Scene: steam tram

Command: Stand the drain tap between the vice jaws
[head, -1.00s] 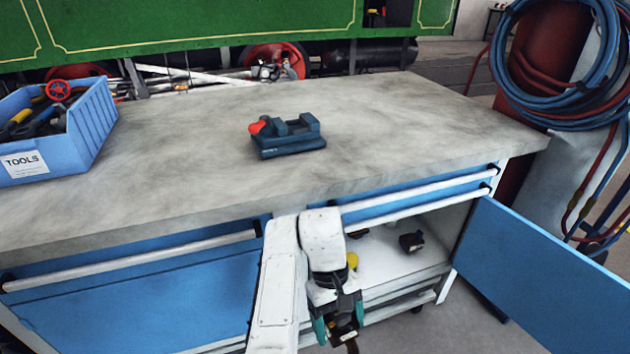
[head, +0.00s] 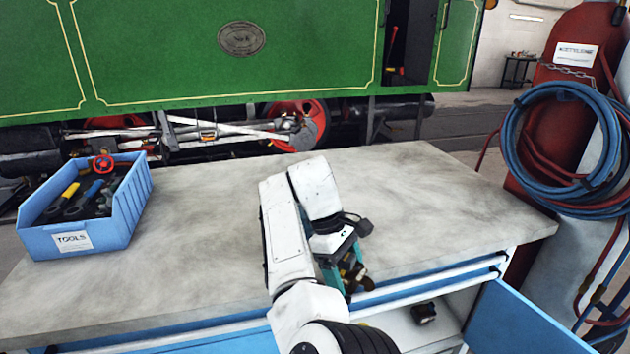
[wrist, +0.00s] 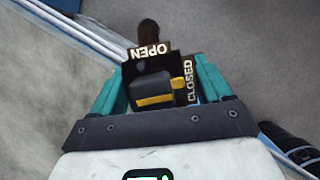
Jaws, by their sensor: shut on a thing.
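My gripper (head: 343,272) is shut on the drain tap (head: 355,277) and holds it just above the front edge of the workbench (head: 440,190). In the wrist view the tap (wrist: 152,88) sits between the two teal fingers. It has a dark body with a yellow band, a brown end, and black plates marked OPEN and CLOSED. The vice does not show now; my arm covers the middle of the bench top where it stood in the earlier view.
A blue tool bin (head: 130,215) stands at the bench's left end. Below the bench's right side a cabinet door (head: 525,318) hangs open, with a dark item (head: 424,312) inside. Gas cylinders with coiled hoses (head: 570,150) stand to the right. The bench's right part is clear.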

